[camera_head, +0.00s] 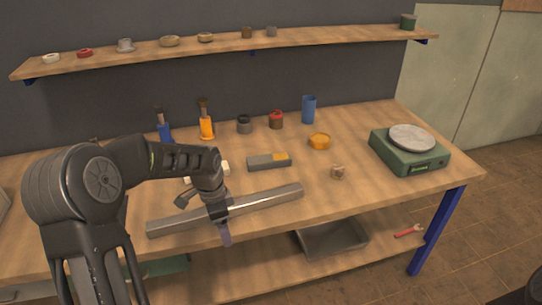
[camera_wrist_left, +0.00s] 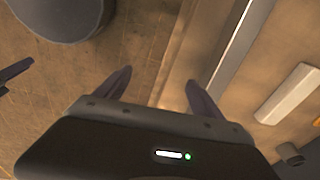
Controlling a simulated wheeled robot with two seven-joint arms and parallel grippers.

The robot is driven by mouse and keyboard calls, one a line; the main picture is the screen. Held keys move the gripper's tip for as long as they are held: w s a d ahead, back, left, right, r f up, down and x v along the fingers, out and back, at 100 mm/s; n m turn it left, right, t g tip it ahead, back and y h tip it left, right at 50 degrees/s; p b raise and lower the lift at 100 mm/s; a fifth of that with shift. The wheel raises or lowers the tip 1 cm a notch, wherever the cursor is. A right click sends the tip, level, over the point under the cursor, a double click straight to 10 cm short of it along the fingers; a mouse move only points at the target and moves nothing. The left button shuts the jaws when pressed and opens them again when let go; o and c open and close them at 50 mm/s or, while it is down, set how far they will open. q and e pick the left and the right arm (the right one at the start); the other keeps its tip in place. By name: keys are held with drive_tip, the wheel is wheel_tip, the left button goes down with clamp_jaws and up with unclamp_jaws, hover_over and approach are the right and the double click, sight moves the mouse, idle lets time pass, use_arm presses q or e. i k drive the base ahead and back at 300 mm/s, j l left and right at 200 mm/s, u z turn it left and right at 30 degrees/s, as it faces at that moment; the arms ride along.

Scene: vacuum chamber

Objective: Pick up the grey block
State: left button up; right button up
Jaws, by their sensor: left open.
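My left gripper (camera_head: 224,230) points down at the bar's front side, over the table's front edge, apart from the grey block. In the left wrist view its fingers (camera_wrist_left: 158,92) are spread with nothing between them.
A pale block (camera_wrist_left: 289,93) shows right of the bar in the left wrist view. An amber hexagonal piece (camera_head: 320,141), a small tan piece (camera_head: 338,172) and a green scale (camera_head: 409,150) stand to the right. Bottles and cups line the back. A shelf (camera_head: 225,47) hangs above.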

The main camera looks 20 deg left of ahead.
sight(269, 161)
drive_tip(key=i, duration=1.35)
